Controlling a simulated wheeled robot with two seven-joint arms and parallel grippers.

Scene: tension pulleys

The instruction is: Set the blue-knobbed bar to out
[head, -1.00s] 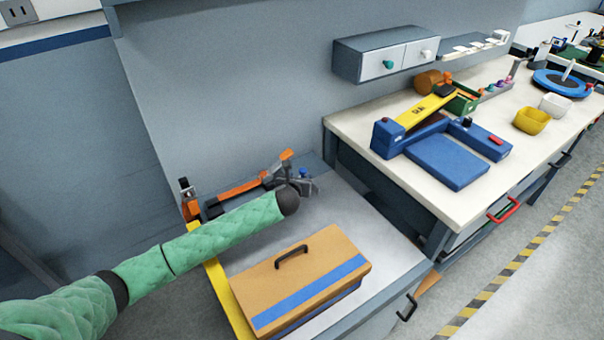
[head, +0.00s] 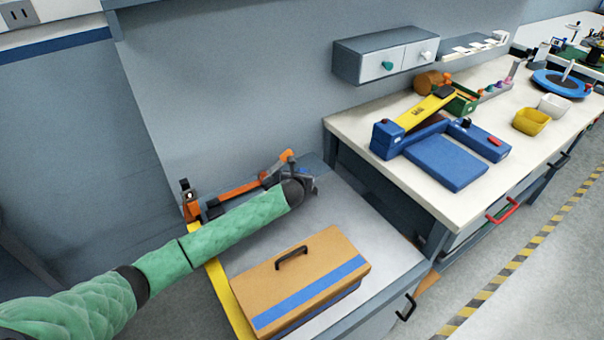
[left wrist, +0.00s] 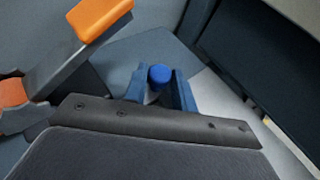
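In the left wrist view the round blue knob (left wrist: 160,74) shows between the two fingers of my left gripper (left wrist: 160,90). The fingers stand apart on either side of it, with a gap visible; I cannot tell whether either touches it. In the head view my left gripper (head: 309,186) is at the back of the low grey bench, at the right end of the orange-and-black fixture (head: 238,191). The dark wrist hides most of the knob's bar there. An orange-ended lever (left wrist: 100,18) rises at the upper left of the wrist view. My right gripper is not seen.
A tan case (head: 300,270) with a blue stripe and black handle lies on the low bench in front of my left arm. A higher white workbench (head: 365,125) with a blue device (head: 445,160) stands to the right. A grey drawer unit (head: 385,52) hangs on the wall.

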